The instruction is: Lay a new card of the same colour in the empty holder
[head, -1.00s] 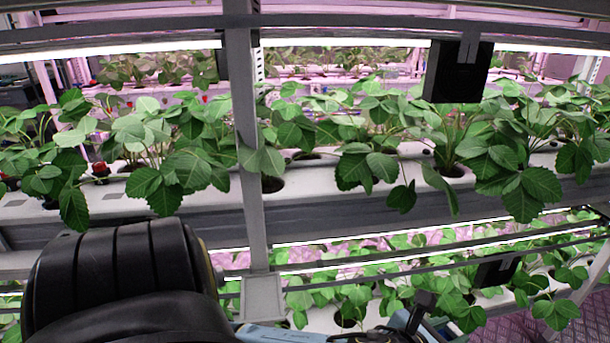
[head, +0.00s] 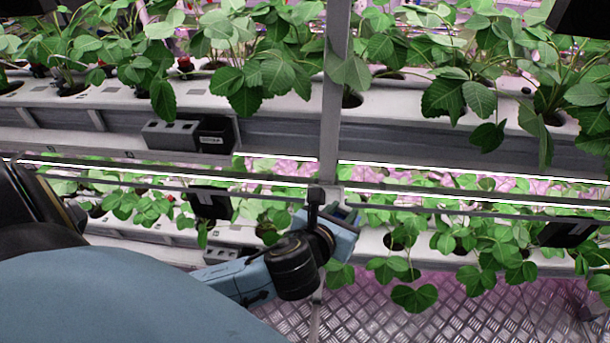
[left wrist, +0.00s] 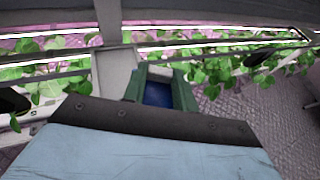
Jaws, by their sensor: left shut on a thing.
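My left gripper (head: 326,222) is in front of the foot of the upright grey post in the head view. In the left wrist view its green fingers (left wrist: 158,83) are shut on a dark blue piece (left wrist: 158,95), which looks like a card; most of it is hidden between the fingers. A pale grey plate (left wrist: 113,68) at the post's foot, possibly the holder, lies just beyond the fingers and is partly covered by them. In the head view the gripper hides most of this plate. My right gripper is not in view.
A grey slotted box (head: 171,134) with a black labelled bin (head: 215,138) hangs on the upper rack's front. Strawberry plants overhang the white upper gutter (head: 255,105). Bright light strips and black boxes (head: 208,203) run along the lower rack. The metal floor (head: 470,305) is clear.

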